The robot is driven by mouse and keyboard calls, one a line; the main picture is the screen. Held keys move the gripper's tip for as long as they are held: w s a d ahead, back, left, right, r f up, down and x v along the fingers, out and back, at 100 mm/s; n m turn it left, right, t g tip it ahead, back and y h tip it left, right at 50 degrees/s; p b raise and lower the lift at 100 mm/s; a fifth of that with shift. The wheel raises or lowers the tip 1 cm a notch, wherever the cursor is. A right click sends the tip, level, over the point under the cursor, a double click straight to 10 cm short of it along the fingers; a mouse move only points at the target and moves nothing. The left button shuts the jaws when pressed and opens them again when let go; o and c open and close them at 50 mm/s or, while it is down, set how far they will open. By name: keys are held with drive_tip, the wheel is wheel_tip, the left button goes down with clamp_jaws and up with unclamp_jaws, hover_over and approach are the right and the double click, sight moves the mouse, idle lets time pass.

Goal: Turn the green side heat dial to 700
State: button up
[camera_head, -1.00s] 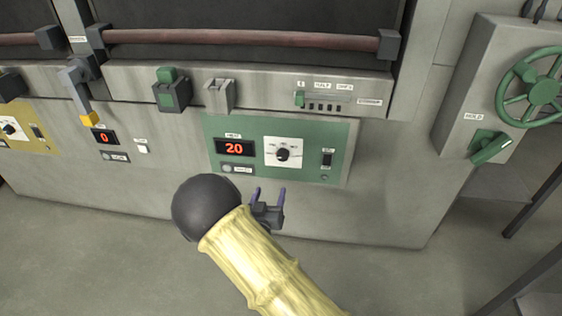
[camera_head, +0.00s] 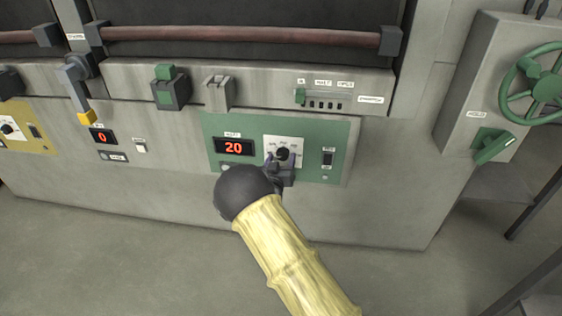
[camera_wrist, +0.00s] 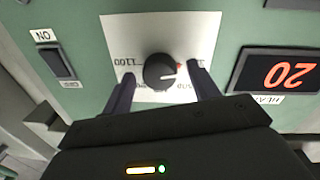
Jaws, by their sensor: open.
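The green side heat dial is a round black knob (camera_wrist: 160,72) on a white scale plate (camera_wrist: 190,30), set in a green panel (camera_head: 343,135). In the wrist view the plate appears upside down, with 1100 legible at its left; a red mark shows at the knob's right edge. My gripper (camera_wrist: 161,85) is open, one finger on each side of the knob with small apparent gaps; I cannot tell whether either touches. In the head view my gripper (camera_head: 281,160) covers the lower part of the plate. The heat display (camera_head: 234,147) reads 20.
A rocker switch (camera_head: 327,158) sits right of the dial. A grey latch block (camera_head: 218,95) and a green slider (camera_head: 299,97) are on the ledge above. A green handwheel (camera_head: 540,88) and green lever (camera_head: 494,145) are at the far right. A second display (camera_head: 103,137) reads 0.

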drive_tip(key=shift+w, duration=0.15)
drive_tip(key=c, duration=1)
drive_tip(key=shift+o, duration=0.2)
